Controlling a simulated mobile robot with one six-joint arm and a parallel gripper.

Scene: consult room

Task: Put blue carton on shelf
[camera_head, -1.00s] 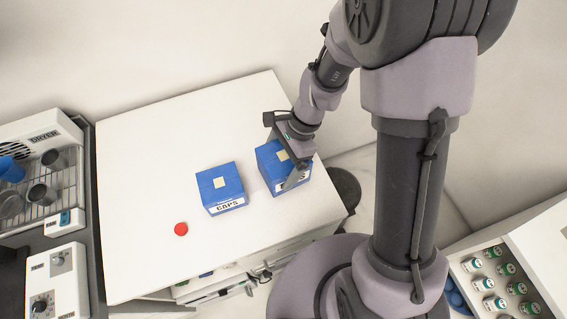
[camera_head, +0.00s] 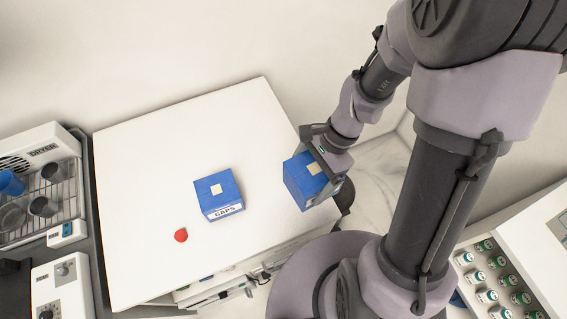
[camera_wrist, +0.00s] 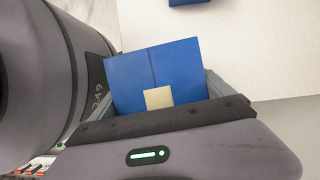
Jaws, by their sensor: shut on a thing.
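A blue carton (camera_head: 303,187) with a pale square label on top is held in my gripper (camera_head: 325,172). It is at the right edge of the white tabletop, partly past that edge. In the wrist view the held carton (camera_wrist: 155,72) fills the space between the jaws of my gripper (camera_wrist: 160,105). A second blue carton (camera_head: 219,190), marked "CAPS" on its front, stands on the white tabletop (camera_head: 150,150) to the left. A sliver of blue also shows at the top of the wrist view (camera_wrist: 190,2). No shelf is clearly identifiable.
A red round object (camera_head: 181,235) lies on the tabletop. A dryer (camera_head: 40,150) with cups on a rack stands at the left. A tray of green-and-white vials (camera_head: 485,268) is at the lower right. The tabletop's back left is clear.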

